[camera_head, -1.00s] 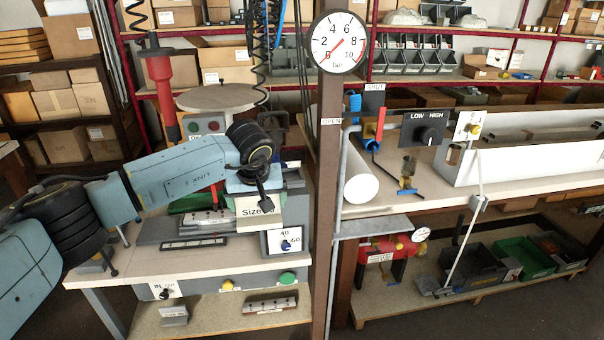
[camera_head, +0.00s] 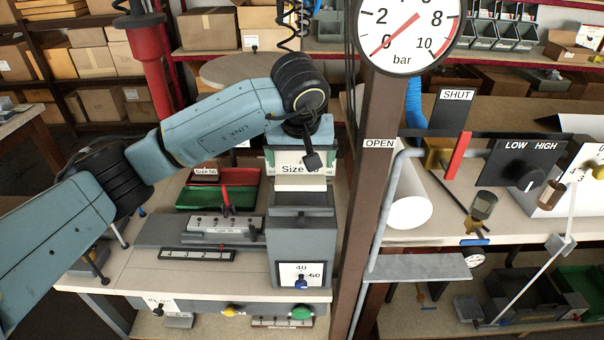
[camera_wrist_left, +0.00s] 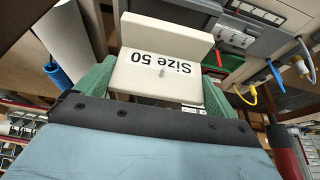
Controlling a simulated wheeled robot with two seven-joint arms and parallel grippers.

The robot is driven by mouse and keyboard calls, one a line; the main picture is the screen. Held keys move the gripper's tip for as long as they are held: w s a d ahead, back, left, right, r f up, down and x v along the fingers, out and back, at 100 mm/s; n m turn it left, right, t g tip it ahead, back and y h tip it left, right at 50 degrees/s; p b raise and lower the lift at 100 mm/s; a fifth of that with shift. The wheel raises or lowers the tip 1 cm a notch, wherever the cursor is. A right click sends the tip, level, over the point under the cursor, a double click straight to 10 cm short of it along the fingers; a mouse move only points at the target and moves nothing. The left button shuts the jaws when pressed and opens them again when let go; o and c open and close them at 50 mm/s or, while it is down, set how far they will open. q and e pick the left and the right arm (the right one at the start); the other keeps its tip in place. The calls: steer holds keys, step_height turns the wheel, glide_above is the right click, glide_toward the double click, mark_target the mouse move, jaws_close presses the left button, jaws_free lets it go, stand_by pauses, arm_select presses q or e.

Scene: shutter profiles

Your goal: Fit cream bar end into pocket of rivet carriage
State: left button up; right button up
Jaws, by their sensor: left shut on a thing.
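My left gripper (camera_head: 300,150) is shut on a cream bar marked Size 50 (camera_head: 299,166). The bar also shows in the left wrist view (camera_wrist_left: 160,72), between the green fingers, with its label upside down and a raised cream section (camera_wrist_left: 165,32) beyond it. No pocket shows clearly, and I cannot tell for sure which part is the rivet carriage. My right gripper is out of view.
A brown post (camera_head: 368,170) with a gauge (camera_head: 405,35) stands close on the right. A white roll (camera_head: 408,205) lies beyond it.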

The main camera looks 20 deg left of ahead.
mark_target(301, 173)
arm_select(q)
step_height(301, 173, down, 4)
steer(key=shift+w+f, duration=0.1)
steer(key=shift+f, duration=0.15)
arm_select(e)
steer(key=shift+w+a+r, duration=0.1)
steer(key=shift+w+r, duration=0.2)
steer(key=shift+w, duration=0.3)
arm_select(q)
steer(key=shift+f, duration=0.25)
steer(key=o, duration=0.7)
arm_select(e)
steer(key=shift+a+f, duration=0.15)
arm_select(q)
steer(key=shift+r, duration=0.1)
